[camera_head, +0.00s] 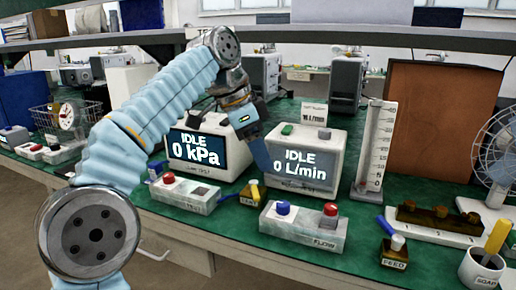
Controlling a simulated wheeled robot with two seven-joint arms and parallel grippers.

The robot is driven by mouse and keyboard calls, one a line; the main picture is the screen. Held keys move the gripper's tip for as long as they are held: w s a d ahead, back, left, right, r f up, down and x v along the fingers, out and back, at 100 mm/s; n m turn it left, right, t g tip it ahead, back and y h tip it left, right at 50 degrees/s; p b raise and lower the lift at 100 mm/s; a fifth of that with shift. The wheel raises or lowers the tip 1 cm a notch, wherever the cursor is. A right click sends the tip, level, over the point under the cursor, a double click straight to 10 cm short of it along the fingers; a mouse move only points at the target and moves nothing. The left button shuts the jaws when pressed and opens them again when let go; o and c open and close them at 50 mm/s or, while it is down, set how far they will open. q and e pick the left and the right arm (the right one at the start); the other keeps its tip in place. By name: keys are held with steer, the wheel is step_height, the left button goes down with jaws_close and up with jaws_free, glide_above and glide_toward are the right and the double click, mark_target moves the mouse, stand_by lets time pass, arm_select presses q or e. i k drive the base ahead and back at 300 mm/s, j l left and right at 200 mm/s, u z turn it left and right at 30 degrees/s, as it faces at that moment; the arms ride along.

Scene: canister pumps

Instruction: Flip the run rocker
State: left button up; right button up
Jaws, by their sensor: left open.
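Two pale pump units stand side by side on the green bench. The left one (205,178) reads "IDLE 0 kPa". The right one (327,158) reads "IDLE 0 L/min". In front lie a pale control box (183,196) and another box (304,236) with a blue button (283,208) and a red button (331,209). I cannot tell which part is the run rocker; no rocker label is legible. My left gripper (260,158) is open and empty, pointing down between the two displays, partly in front of the units.
A clear graduated column (376,143) stands right of the pumps. A small "FEED" block (393,255) and a "SOAP" mug (482,268) sit near the front right. A brown panel (428,122), a fan (498,145) and a wire basket (62,118) flank the bench.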

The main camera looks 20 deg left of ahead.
mark_target(286, 131)
steer(key=k, duration=1)
